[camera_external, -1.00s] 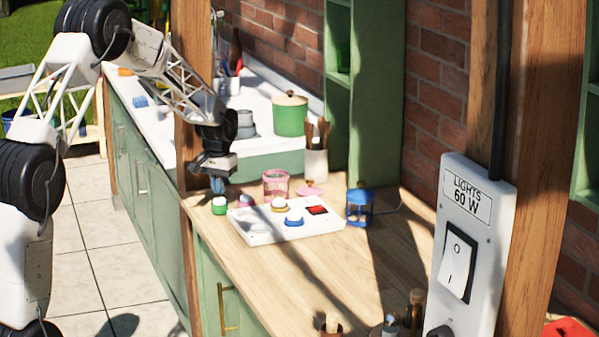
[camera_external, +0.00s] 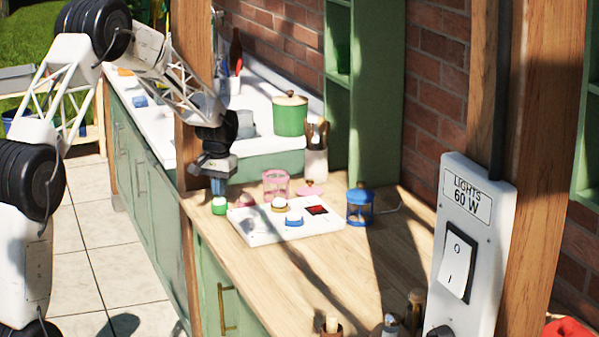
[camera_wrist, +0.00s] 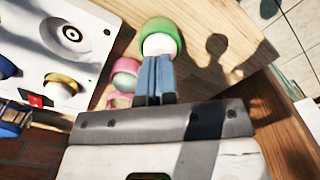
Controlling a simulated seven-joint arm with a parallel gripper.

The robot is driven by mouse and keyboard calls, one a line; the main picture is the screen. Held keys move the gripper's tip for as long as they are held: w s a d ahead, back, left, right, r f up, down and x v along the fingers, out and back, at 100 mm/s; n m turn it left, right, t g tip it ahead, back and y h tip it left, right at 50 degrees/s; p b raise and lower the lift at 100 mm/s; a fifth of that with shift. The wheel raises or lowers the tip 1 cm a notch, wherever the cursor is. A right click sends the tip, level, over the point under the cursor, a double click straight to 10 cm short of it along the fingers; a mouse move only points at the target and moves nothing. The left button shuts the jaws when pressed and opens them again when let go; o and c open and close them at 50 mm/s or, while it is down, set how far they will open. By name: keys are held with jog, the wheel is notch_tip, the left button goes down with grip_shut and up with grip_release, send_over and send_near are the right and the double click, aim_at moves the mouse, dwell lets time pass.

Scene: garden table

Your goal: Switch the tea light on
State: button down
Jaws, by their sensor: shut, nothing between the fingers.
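A small light with a green base and a white top (camera_external: 219,206) stands on the wooden counter, left of the white board. In the wrist view the green light (camera_wrist: 165,28) is at the top middle, its white top partly hidden by my fingers. My gripper (camera_external: 218,192) is shut, with its blue fingers together and pointing down over the green light. It also shows in the wrist view (camera_wrist: 158,58), with the fingertips at the white top. I cannot tell whether they touch it.
The white board (camera_external: 265,234) bears a yellow-based light (camera_external: 279,205), a blue-based light (camera_external: 294,220) and a red display (camera_external: 317,210). A pink lantern (camera_external: 276,184) and a blue lantern (camera_external: 360,206) stand behind and right. The counter's front (camera_external: 330,275) has free room.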

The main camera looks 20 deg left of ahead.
jog(key=shift+f, duration=0.55)
dwell(0.4)
jog(key=shift+r, duration=4)
